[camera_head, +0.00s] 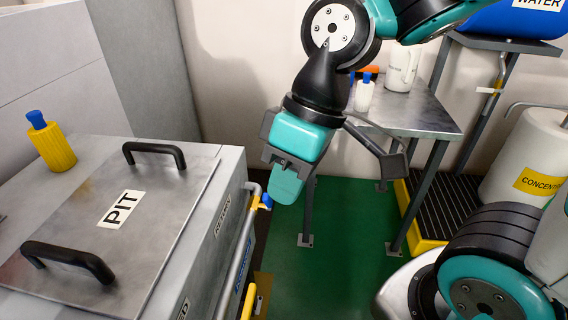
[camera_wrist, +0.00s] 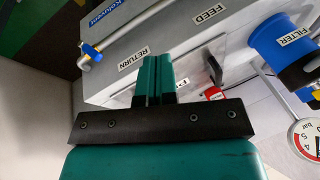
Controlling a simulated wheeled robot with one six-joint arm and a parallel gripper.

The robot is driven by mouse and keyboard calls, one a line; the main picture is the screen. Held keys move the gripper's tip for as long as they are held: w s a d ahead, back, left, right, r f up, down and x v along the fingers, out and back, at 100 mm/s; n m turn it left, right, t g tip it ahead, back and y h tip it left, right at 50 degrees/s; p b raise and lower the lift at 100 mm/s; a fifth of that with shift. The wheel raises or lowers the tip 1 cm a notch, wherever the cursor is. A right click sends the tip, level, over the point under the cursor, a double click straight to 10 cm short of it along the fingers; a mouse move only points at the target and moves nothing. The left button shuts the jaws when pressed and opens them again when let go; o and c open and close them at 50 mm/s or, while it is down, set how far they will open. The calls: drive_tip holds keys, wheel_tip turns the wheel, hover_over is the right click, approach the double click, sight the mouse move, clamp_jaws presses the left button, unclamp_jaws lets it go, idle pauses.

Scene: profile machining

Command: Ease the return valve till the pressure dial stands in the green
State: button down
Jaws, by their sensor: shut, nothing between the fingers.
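My gripper (camera_head: 286,188) is shut and empty, beside the right side of the grey pit box. In the wrist view its fingers (camera_wrist: 160,77) are together in front of the box face, close to the RETURN label (camera_wrist: 133,60). A blue tap (camera_head: 266,201) sits at the end of a grey pipe beside the box; it shows in the wrist view (camera_wrist: 90,52) left of the fingers. I cannot tell whether it is the return valve. The pressure dial (camera_wrist: 309,141) is cut off at the wrist view's right edge; a red band shows, its green part and needle reading do not.
The metal PIT lid (camera_head: 150,215) has two black handles. A yellow bottle (camera_head: 52,146) stands at the back left. A blue filter housing (camera_wrist: 282,50) is right of the FEED label. A small metal table (camera_head: 405,112) stands behind my arm. Green floor (camera_head: 330,250) is clear below the gripper.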

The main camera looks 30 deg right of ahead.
drive_tip(key=r+n+p, duration=0.1)
drive_tip(key=n+p, duration=0.1)
drive_tip(key=p, duration=0.3)
hover_over(268, 202)
drive_tip(key=d, duration=0.3)
drive_tip(key=w+d+f+n+y+p, duration=0.1)
drive_tip(key=w+d+f+n+p, duration=0.2)
drive_tip(key=w+d, duration=0.35)
drive_tip(key=s+a+f, duration=0.1)
drive_tip(key=a+f, duration=0.2)
drive_tip(key=f, duration=0.2)
drive_tip(key=s+a+f+m, duration=0.1)
drive_tip(key=s+a+f, duration=0.1)
drive_tip(key=f, duration=0.4)
drive_tip(key=shift+a+f+g+b, duration=0.15)
drive_tip(key=shift+a+g+b, duration=0.2)
drive_tip(key=shift+a, duration=0.5)
